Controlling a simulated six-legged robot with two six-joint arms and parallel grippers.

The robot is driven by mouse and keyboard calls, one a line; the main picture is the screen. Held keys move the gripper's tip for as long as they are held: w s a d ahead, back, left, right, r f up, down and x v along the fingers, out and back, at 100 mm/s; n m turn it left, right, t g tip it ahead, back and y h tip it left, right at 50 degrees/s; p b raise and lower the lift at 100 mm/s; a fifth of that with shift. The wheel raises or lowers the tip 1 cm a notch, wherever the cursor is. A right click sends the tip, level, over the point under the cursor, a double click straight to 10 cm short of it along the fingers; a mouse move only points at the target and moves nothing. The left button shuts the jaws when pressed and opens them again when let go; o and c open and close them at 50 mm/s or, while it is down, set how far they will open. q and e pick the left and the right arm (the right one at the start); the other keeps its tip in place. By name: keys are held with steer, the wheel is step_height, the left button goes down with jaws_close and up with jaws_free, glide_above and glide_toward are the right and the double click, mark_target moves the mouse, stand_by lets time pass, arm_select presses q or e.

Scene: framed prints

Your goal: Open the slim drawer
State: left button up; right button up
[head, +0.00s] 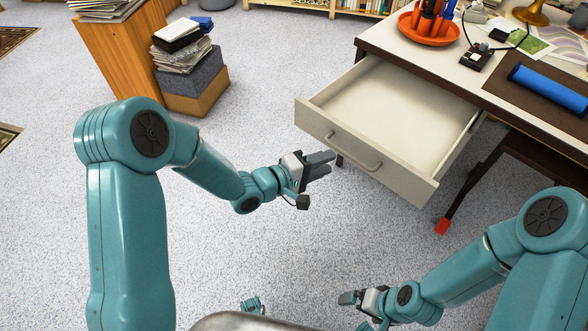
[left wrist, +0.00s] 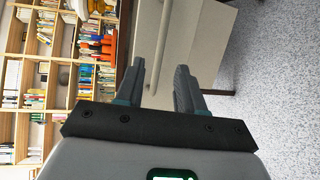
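The slim drawer (head: 376,110) is pulled well out of the white-topped desk, and its empty pale inside shows. Its front carries a bar handle (head: 356,155). My left gripper (head: 326,163) is just in front of the drawer front, near the left part of the handle. In the left wrist view the left gripper's fingers (left wrist: 160,85) are apart, with the handle (left wrist: 162,45) ahead of the gap between them. The fingers do not grip it. My right gripper (head: 346,298) is low in the head view, away from the drawer; its finger gap is unclear.
The desk top (head: 390,32) holds an orange tray (head: 428,30) of tools, a blue roll (head: 548,88) and a small dark device (head: 476,57). Stacked boxes (head: 192,82) with papers stand at upper left. Speckled floor in front of the drawer is clear.

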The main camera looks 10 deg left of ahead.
arm_select(q)
steer(key=p+v, duration=0.1)
steer(key=v, duration=0.9)
steer(key=shift+s+a+r, duration=0.15)
steer(key=shift+s, duration=0.1)
